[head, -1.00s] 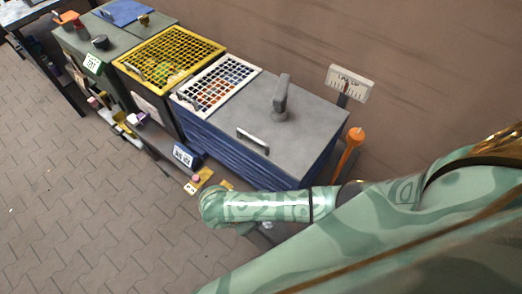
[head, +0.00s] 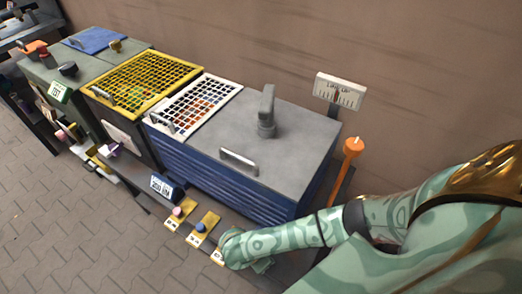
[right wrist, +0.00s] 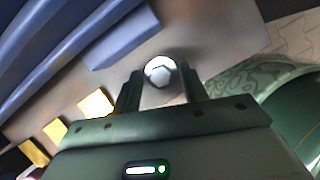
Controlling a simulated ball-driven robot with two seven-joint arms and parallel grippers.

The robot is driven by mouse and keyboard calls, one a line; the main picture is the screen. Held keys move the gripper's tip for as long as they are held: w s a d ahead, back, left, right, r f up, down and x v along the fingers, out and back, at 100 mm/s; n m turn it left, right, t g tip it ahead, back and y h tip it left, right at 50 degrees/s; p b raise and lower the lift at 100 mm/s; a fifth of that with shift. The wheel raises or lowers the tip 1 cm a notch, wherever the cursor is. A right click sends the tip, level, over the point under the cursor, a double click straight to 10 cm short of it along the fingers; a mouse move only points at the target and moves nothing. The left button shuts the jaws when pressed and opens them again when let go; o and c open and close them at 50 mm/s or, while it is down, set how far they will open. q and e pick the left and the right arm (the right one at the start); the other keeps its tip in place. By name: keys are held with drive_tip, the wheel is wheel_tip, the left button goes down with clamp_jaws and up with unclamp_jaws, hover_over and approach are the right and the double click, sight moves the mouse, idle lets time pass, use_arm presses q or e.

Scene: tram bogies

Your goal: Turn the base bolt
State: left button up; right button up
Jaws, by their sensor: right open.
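The base bolt (right wrist: 160,70) shows in the right wrist view as a pale, shiny hexagonal head on a grey-brown surface. My right gripper (right wrist: 160,84) is open, with one dark finger on each side of the bolt head in the picture. I cannot tell whether the fingers are level with the head or still above it; no contact shows. In the head view my right gripper (head: 262,265) is low at the front of the blue-sided cabinet, mostly hidden by my own wrist, and the bolt is hidden there. My left gripper is in neither view.
The grey-topped cabinet (head: 295,140) has a lever (head: 267,112) and a handle (head: 239,161). Yellow plates with knobs (head: 202,228) lie along the front ledge beside a display box (head: 167,187). An orange-topped post (head: 352,148) stands right of the cabinet. Paved floor (head: 90,235) is clear at left.

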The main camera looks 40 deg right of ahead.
clamp_jaws()
drive_tip(key=m+p, duration=0.1)
drive_tip(key=p, duration=0.1)
drive_tip(key=r+m+g+p, duration=0.1)
drive_tip(key=m+p, duration=0.1)
drive_tip(key=shift+w, duration=0.1)
drive_tip(key=shift+f+m+g+p, duration=0.25)
drive_tip(key=shift+m+g+p, duration=0.15)
drive_tip(key=shift+m+p, duration=0.5)
drive_tip(key=shift+f+m, duration=0.2)
drive_tip(key=shift+m, duration=0.2)
unclamp_jaws()
drive_tip(key=shift+r, duration=0.1)
